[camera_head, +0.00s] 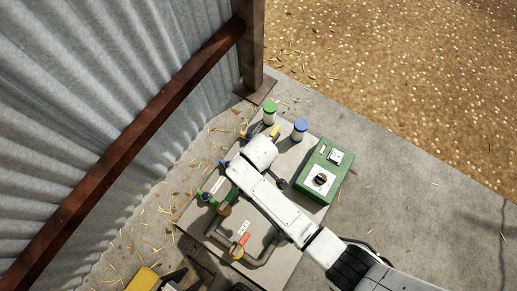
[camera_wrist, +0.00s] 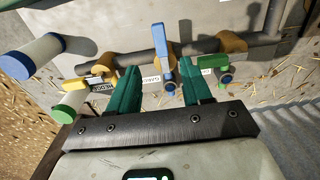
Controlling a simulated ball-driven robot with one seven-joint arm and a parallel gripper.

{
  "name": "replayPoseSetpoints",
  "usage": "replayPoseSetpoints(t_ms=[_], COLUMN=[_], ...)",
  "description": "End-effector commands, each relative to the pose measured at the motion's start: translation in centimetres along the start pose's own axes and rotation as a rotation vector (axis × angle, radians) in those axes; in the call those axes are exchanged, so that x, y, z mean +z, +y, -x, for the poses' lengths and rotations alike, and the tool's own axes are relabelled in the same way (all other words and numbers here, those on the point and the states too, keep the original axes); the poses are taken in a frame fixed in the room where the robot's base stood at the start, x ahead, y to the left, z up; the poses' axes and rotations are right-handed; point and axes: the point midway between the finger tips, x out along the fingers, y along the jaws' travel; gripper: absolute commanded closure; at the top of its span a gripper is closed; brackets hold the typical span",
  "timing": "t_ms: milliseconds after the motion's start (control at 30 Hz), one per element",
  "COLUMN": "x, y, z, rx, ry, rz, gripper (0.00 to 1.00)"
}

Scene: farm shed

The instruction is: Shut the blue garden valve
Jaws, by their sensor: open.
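The blue garden valve shows in the wrist view as a flat blue lever (camera_wrist: 161,38) standing roughly crosswise to a grey pipe. A partly covered label reading like "GARDEN" (camera_wrist: 150,78) is beside it. My gripper (camera_wrist: 161,74) is open, with one green finger on each side of the valve's lower part. The lever's upper part extends beyond the fingertips. I cannot tell whether either finger touches it. In the head view my arm covers this part of the board, and the blue lever cannot be made out clearly.
A yellow-handled valve (camera_wrist: 89,84) is left of my fingers; another outlet (camera_wrist: 226,78) is close on the right. In the head view the board (camera_head: 200,225) also bears a red-lever valve (camera_head: 243,239), a green box (camera_head: 325,172) and blue-lidded (camera_head: 300,127) and green-lidded (camera_head: 269,110) containers. A corrugated wall (camera_head: 110,80) rises left.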

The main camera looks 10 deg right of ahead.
Motion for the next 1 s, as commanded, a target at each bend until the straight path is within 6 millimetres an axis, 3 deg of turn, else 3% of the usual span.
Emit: replayPoseSetpoints(t_ms=[600,1000], x=[0.0,0.0], y=[0.0,0.0], z=[-9.5,-10.8], rx=[0.0,0.0], ry=[-0.002,-0.001], rz=[0.002,0.001], gripper=[0.51,0.51])
